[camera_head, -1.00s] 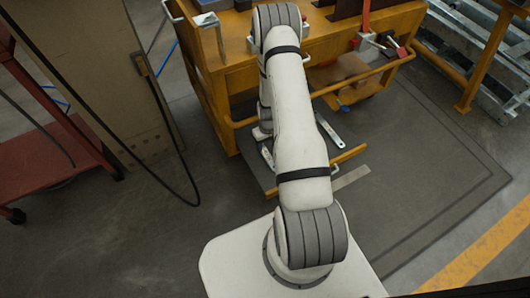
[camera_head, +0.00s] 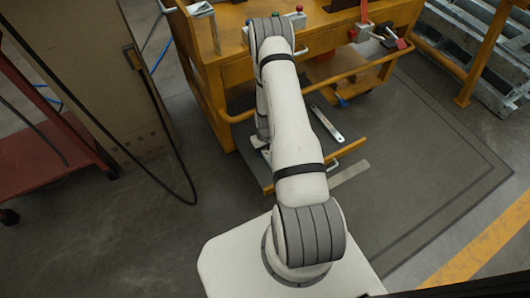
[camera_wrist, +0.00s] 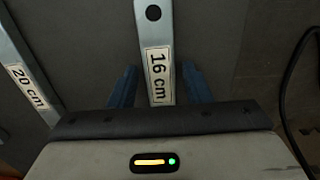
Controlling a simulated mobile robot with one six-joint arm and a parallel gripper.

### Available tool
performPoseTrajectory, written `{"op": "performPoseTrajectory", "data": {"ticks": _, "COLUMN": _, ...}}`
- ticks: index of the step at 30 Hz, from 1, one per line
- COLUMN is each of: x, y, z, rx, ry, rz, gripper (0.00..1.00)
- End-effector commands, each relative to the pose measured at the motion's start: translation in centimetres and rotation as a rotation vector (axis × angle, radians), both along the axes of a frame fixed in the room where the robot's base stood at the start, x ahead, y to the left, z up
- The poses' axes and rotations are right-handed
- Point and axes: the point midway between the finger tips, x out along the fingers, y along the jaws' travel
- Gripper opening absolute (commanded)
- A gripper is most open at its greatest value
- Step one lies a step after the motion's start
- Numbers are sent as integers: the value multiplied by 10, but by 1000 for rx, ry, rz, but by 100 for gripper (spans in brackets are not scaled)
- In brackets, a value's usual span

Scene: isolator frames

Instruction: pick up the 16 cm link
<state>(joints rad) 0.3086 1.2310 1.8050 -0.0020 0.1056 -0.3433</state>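The 16 cm link (camera_wrist: 157,35) is a pale metal bar with a round hole and a white "16 cm" label. In the wrist view it lies between the two blue fingers of my gripper (camera_wrist: 158,88). Both fingers stand apart from its sides, so my gripper is open. The 20 cm link (camera_wrist: 24,70) lies to its left, tilted. In the head view one pale link (camera_head: 327,124) shows on the dark shelf, its label unreadable. My gripper there is mostly hidden by my arm, on the shelf's left part.
The dark low shelf (camera_head: 303,152) belongs to an orange workbench (camera_head: 225,62), with an orange rail (camera_head: 345,150) in front. A grey strip (camera_head: 348,173) lies to the right. A dark cable (camera_wrist: 287,100) runs at the wrist view's right. A red cart (camera_head: 40,150) stands left.

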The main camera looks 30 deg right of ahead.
Motion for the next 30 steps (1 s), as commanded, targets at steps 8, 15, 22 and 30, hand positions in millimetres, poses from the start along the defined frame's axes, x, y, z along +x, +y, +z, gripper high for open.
{"op": "performPoseTrajectory", "data": {"ticks": 8, "x": 0, "y": 0, "z": 0, "rx": 0, "ry": 0, "rz": -1, "gripper": 21}}
{"op": "performPoseTrajectory", "data": {"ticks": 15, "x": 0, "y": -1, "z": 0, "rx": 0, "ry": 0, "rz": -1, "gripper": 1}}
{"op": "performPoseTrajectory", "data": {"ticks": 22, "x": 0, "y": -1, "z": 1, "rx": 0, "ry": -1, "rz": -1, "gripper": 0}}
{"op": "performPoseTrajectory", "data": {"ticks": 30, "x": 0, "y": -1, "z": 3, "rx": 0, "ry": -1, "rz": -2, "gripper": 0}}
